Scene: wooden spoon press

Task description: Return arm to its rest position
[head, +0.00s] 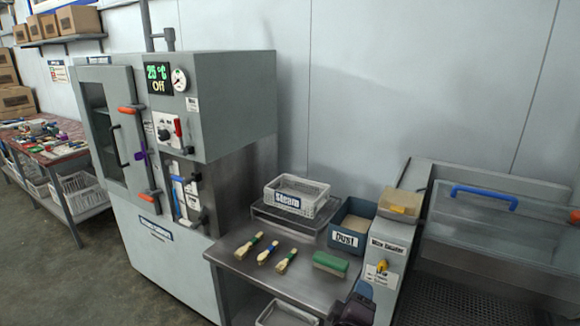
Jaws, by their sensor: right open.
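My right gripper (354,305) shows as a dark shape at the bottom edge, in front of the metal bench (234,266). It is open, and nothing shows between its fingers. It is close to the green-topped block (330,263) but appears apart from it. Most of my right arm is out of view, and my left gripper is not in view. The grey steam cabinet (235,100) stands at the left with its door shut. Its display (158,78) reads 25 °C and Off.
Several wooden-handled brushes or spoons (267,252) lie on the bench. Behind them stand a white Steam basket (297,196) and a blue Dust bin (350,224). A machine with a blue-handled clear cover (484,197) stands at the right. A cluttered table (62,150) is at the far left.

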